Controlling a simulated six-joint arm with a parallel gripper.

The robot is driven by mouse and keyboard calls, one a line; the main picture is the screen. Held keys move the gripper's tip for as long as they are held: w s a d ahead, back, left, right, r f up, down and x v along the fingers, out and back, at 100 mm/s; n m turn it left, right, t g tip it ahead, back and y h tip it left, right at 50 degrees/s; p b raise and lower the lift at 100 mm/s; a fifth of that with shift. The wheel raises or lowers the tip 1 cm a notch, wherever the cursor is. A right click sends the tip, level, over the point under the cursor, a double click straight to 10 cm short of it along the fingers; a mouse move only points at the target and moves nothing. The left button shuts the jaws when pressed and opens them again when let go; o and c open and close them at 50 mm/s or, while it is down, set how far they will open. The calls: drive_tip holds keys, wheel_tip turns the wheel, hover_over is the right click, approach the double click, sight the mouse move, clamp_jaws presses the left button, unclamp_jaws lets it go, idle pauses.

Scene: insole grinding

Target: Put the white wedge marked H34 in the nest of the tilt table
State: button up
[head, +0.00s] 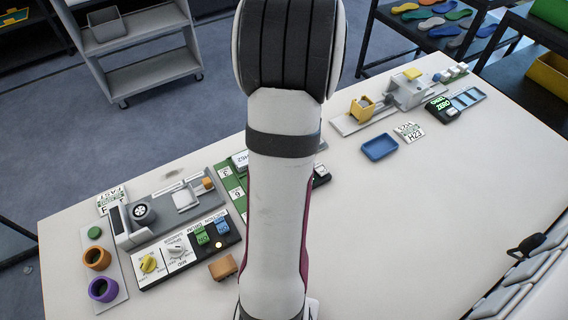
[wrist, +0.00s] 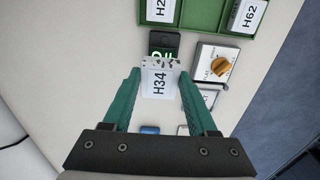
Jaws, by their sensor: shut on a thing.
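The white wedge marked H34 (wrist: 158,84) is between the green fingers of my gripper (wrist: 160,78) in the wrist view, its label facing the camera. My gripper is shut on it. In the head view my arm hides the gripper and this wedge. A grey machine (head: 165,207) stands at the left of the table in the head view, with a dark wheel and a pale square plate (head: 186,197). The plate looks like the nest of the tilt table, but I cannot be sure. The wedge is not seen at the plate.
A green tray (wrist: 206,29) with labelled white pieces lies at the top of the wrist view, near a panel with an orange knob (wrist: 221,66). In the head view a control box (head: 185,250) stands before the grey machine. A blue tray (head: 380,147) lies right; the front right tabletop is clear.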

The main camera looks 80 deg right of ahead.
drive_tip(key=d+f, duration=0.1)
drive_tip(key=d, duration=0.4)
drive_tip(key=w+d+f, duration=0.1)
drive_tip(key=d, duration=0.4)
drive_tip(key=d+f, duration=0.1)
drive_tip(key=d, duration=0.4)
drive_tip(key=shift+w+d+f, duration=0.15)
drive_tip(key=shift+d+f, duration=0.05)
drive_tip(key=shift+d, duration=0.15)
drive_tip(key=shift+d+f, duration=0.1)
drive_tip(key=shift+f, duration=2.15)
drive_tip(key=shift+f, duration=0.3)
drive_tip(key=shift+f, duration=0.2)
drive_tip(key=shift+f, duration=0.1)
drive_tip(key=o, duration=1.4)
drive_tip(key=shift+c, duration=0.2)
